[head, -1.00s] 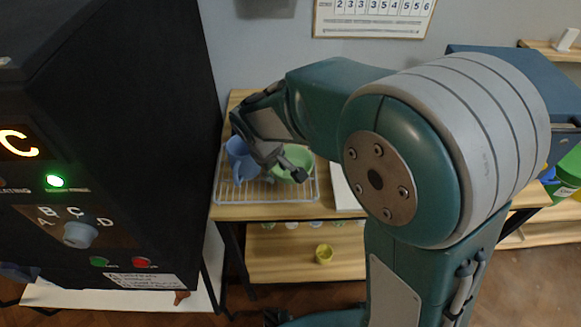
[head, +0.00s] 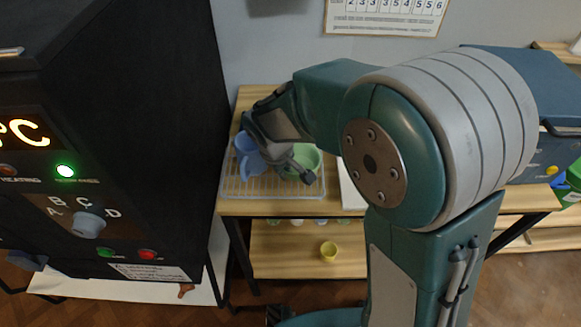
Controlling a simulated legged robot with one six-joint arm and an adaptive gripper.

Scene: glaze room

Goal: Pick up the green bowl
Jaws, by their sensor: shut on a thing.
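The green bowl (head: 312,157) is at the right part of a wire rack on a wooden table, partly hidden behind my gripper. My gripper (head: 297,174) reaches down from above and is shut on the bowl at its near left side. The exact contact of the fingers is hidden by the gripper itself. I cannot tell whether the bowl touches the rack.
A blue mug (head: 246,160) stands close on the left of the gripper, on the wire rack (head: 240,188). A black kiln (head: 130,150) fills the left. A calendar (head: 385,15) hangs behind.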

